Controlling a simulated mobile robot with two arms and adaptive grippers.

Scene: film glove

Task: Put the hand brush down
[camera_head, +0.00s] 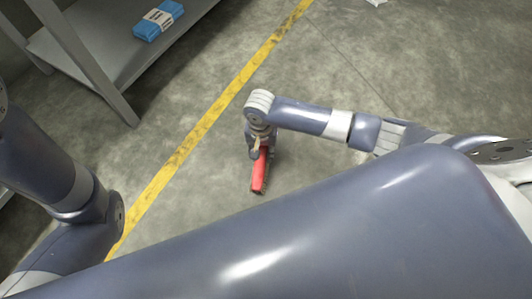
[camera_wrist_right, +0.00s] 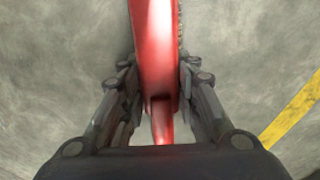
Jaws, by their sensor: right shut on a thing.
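The hand brush (camera_head: 260,170) is red and sits in the middle of the head view, under the end of my right arm. My right gripper (camera_head: 257,146) points down and is shut on it. In the right wrist view the red brush (camera_wrist_right: 155,45) runs between the two fingers of my right gripper (camera_wrist_right: 157,85), with dark bristles along its right side. The fingers press on it from both sides. I cannot tell whether the brush touches the floor. My left arm shows at the left of the head view, but its gripper is out of view.
The grey concrete floor (camera_head: 400,60) is clear around the brush. A yellow line (camera_head: 205,122) crosses it diagonally, left of the brush. A grey metal shelf or table (camera_head: 90,45) stands at the upper left with a blue packet (camera_head: 158,20) on it. A white scrap (camera_head: 376,2) lies at the top edge.

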